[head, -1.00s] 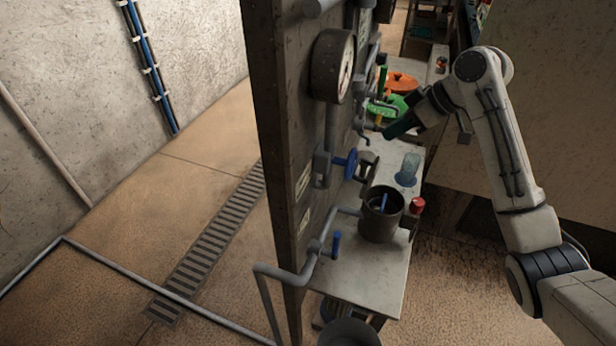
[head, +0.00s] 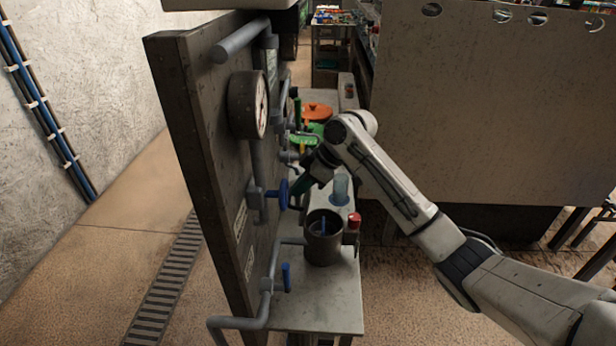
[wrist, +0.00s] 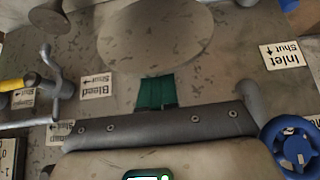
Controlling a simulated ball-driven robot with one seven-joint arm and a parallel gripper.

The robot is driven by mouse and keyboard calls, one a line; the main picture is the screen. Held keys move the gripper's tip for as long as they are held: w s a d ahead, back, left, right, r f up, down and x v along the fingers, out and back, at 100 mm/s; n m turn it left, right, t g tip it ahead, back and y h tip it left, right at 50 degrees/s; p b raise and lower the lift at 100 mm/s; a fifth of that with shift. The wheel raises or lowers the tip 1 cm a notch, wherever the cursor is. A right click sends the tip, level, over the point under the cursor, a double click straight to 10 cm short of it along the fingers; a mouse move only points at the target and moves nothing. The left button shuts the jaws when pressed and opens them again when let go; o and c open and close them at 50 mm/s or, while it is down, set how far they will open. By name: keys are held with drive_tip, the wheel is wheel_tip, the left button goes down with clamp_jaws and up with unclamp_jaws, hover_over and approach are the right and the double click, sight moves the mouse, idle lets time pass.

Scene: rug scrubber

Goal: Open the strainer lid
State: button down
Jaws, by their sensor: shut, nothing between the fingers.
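No part is plainly marked as the strainer lid. A dark grey cylindrical vessel (head: 323,246) stands upright on the bench by the panel, with a small blue part (head: 323,226) at its mouth. I cannot tell whether this is the strainer or its lid. My gripper (head: 308,188) is behind the vessel, close to the panel, right of the blue handwheel (head: 275,195). In the wrist view its green fingers (wrist: 157,92) are together and empty, in front of the mottled panel. A large plain round disc (wrist: 155,35) shows just beyond them.
The upright panel (head: 205,150) carries a gauge (head: 248,105) and pipes. A clear blue container (head: 340,189) and a red-topped item (head: 354,222) stand near the vessel.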

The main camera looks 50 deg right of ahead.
drive_tip(key=shift+w+a+f, duration=0.15)
drive_tip(key=shift+f, duration=0.1)
drive_tip(key=shift+g+h, duration=0.4)
drive_tip(key=shift+g, duration=0.2)
drive_tip(key=w+a+p, duration=0.1)
drive_tip(key=w+a+f+p, duration=0.1)
drive_tip(key=w, duration=0.1)
drive_tip(key=shift+w+a, duration=0.2)
drive_tip(key=shift+a, duration=0.15)
